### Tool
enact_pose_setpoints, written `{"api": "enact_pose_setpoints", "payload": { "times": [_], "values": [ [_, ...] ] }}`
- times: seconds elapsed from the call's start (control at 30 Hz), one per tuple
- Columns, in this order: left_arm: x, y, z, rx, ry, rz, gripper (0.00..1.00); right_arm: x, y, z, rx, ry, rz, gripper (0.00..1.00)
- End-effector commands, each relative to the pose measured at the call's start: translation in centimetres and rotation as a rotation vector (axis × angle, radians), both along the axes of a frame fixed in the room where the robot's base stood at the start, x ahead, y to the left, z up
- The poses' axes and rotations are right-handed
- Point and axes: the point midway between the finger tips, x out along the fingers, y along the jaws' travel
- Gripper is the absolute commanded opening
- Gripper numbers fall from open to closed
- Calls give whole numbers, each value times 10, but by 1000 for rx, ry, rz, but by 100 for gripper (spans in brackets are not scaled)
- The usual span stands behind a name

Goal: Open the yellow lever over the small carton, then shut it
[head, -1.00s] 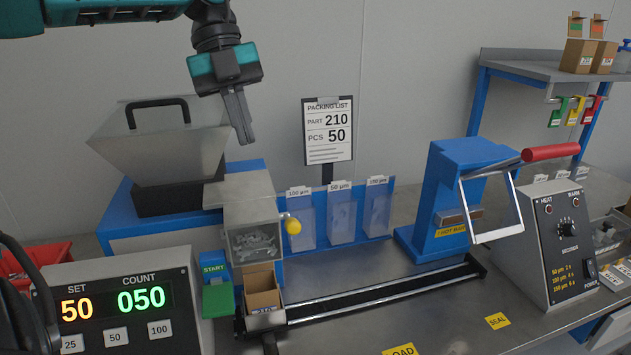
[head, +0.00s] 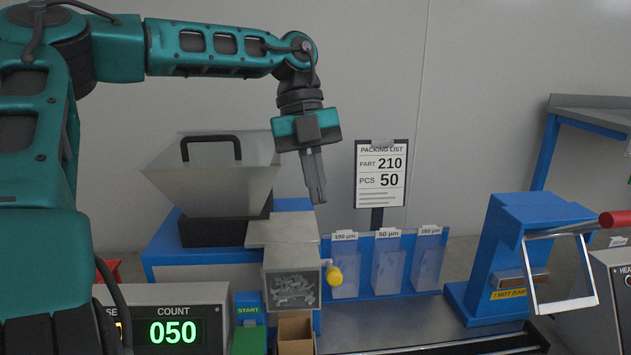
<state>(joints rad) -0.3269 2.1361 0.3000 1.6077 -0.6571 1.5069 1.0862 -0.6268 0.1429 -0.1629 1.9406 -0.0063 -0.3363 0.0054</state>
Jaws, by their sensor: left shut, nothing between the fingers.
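The yellow lever (head: 335,275) has a round knob and sits at the right side of the metal chute box (head: 291,285). Small grey parts show behind the box's front window. The small carton (head: 296,335) stands open below the box, cut off by the bottom edge of the head view. My left gripper (head: 318,198) is shut and empty, pointing down, above and slightly left of the lever and apart from it. My right gripper is not in view.
A grey hopper (head: 215,180) stands left of the gripper. The packing list sign (head: 381,178) and a blue rack of bag pockets (head: 388,265) are to the right. The blue hot bar press (head: 525,255) stands further right. The counter display (head: 172,330) reads 050.

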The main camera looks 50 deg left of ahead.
Motion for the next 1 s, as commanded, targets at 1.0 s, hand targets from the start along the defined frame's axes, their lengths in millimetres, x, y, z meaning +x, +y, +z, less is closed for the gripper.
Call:
{"api": "enact_pose_setpoints", "payload": {
  "times": [1.0],
  "values": [
    [-9, -37, -93, 2, -3, 0, 0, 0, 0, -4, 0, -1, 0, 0]
  ]
}}
